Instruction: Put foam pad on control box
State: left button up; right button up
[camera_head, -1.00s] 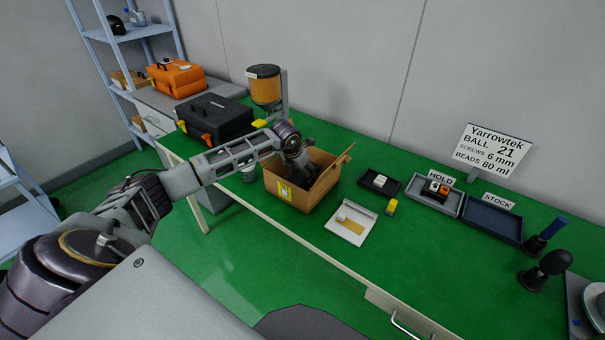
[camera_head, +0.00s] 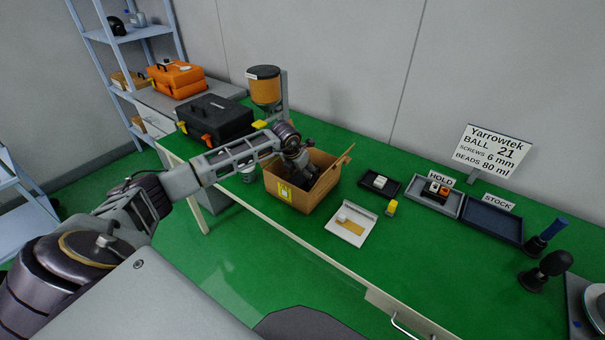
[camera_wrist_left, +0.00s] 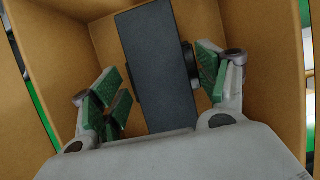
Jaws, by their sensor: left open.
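In the left wrist view a dark grey rectangular block (camera_wrist_left: 158,70) stands inside the cardboard box (camera_wrist_left: 62,45), with a round black part on its right side. I cannot tell whether its flat top is the foam pad or the control box's own face. My left gripper (camera_wrist_left: 160,92) is open, with its green-padded fingers on either side of the block. In the head view the left gripper reaches down into the cardboard box (camera_head: 291,196), and its fingertips are hidden there. No separate foam pad is clearly visible. My right gripper is not in view.
The box's walls and raised flap surround my left gripper closely. A black case (camera_head: 216,120) and an orange-brown hopper (camera_head: 264,88) stand behind.

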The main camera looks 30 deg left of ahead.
pick_arm(q)
jog(key=b+v, duration=0.1)
jog(key=v, duration=1.1)
jog(key=shift+w, duration=0.1)
jog(key=shift+d, duration=0.1)
dwell(0.3)
